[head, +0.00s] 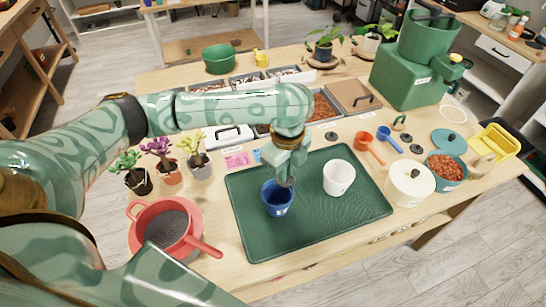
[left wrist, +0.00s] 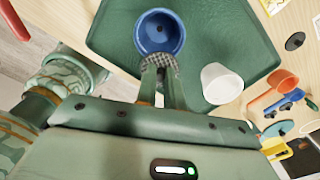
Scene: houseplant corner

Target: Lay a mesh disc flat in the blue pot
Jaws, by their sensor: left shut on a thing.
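The blue pot (head: 277,199) stands upright on the green mat (head: 300,232), left of the white pot (head: 338,178). My left gripper (head: 287,180) points down at the blue pot's far rim. In the left wrist view my left gripper (left wrist: 163,70) is shut on a small grey mesh disc (left wrist: 160,60), held at the rim of the blue pot (left wrist: 159,32). The pot's inside looks empty, with a dark hole in its floor. Whether the disc touches the rim I cannot tell. The disc is hard to make out in the head view. My right gripper is not in view.
A red sieve (head: 168,226) lies left of the mat, with several small potted plants behind it. A cream lidded jar (head: 410,184), an orange scoop (head: 368,146) and a blue scoop (head: 388,138) are to the right. The mat's front is clear.

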